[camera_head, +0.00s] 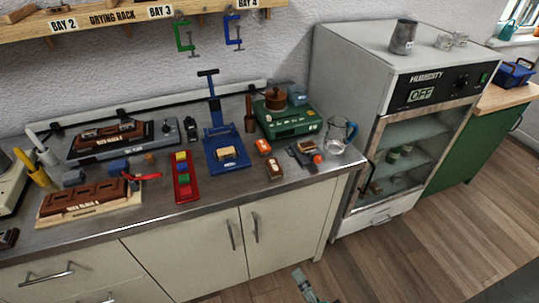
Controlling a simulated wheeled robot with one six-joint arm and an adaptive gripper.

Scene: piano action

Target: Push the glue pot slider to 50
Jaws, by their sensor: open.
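The glue pot is a copper-brown pot (275,98) on top of a green heater box (291,126) near the counter's right end. Small markings show on the box's front, too small to read; I cannot make out the slider's position. My gripper (305,284) shows only in part at the bottom edge, low in front of the cabinets. It is open, well apart from the green box, and nothing shows in it.
A glass jug (340,135), small blocks (274,168) and a tool with a red knob (304,158) lie before the box. A blue press (226,150) stands left. The humidity cabinet (405,110) stands right. The floor (440,250) is clear.

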